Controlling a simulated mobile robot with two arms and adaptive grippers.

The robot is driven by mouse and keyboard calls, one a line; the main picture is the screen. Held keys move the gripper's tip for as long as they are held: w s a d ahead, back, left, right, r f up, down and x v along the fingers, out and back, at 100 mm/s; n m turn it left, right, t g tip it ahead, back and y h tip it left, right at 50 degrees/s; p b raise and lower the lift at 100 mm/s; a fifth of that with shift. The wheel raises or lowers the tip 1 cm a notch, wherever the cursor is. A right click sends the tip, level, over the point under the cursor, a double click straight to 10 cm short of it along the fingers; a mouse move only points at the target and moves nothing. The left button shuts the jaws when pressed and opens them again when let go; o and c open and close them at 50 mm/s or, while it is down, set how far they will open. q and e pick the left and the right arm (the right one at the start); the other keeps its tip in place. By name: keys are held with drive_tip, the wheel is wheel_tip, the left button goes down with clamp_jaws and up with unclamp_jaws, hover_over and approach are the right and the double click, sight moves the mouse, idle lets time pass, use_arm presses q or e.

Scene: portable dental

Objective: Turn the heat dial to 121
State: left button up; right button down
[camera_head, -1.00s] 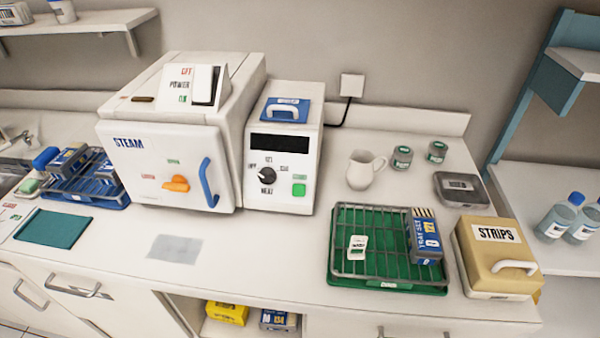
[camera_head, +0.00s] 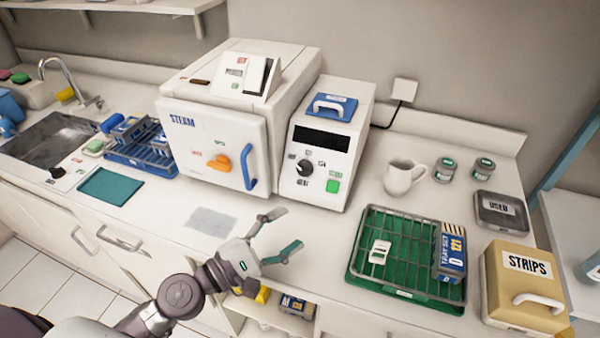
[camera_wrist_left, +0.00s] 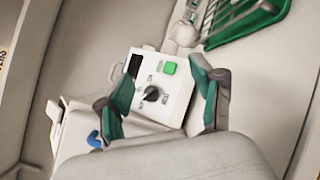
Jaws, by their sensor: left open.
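The heat dial (camera_head: 304,167) is a black round knob on the front of the white control unit, below its dark display (camera_head: 321,139). A green button (camera_head: 333,186) sits to its lower right. My left gripper (camera_head: 285,233) is open and empty in front of the unit, below and left of the dial, apart from it. In the left wrist view the dial (camera_wrist_left: 152,94) shows between my two green-padded fingers (camera_wrist_left: 162,103), some way beyond them. The small markings around the dial are too blurred to read surely. My right gripper does not show.
The steam sterilizer (camera_head: 200,140) with orange knob and blue handle stands left of the unit. To the right are a white jug (camera_head: 404,178), a green tray with a rack (camera_head: 357,271) and a beige strips box (camera_head: 525,290). The counter before the unit is mostly clear.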

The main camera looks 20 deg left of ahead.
sight(301, 172)
use_arm(q)
drive_tip(key=w+a+f+n+t+y, duration=0.1)
drive_tip(key=w+a+n+t+y, duration=0.1)
drive_tip(key=w+a+n+y, duration=0.45)
drive_tip(key=w+d+p, duration=0.1)
drive_tip(key=w, duration=0.2)
drive_tip(key=w+d+n+h+p, duration=0.1)
drive_tip(key=w, duration=0.2)
drive_tip(key=w+d+n+h+p, duration=0.1)
drive_tip(key=w, duration=0.1)
drive_tip(key=shift+w+d, duration=0.25)
drive_tip(key=shift+w, duration=0.15)
drive_tip(key=shift+w+d+f, duration=0.1)
drive_tip(key=shift+w+d, duration=0.15)
drive_tip(key=shift+w, duration=0.45)
drive_tip(key=shift+c, duration=0.2)
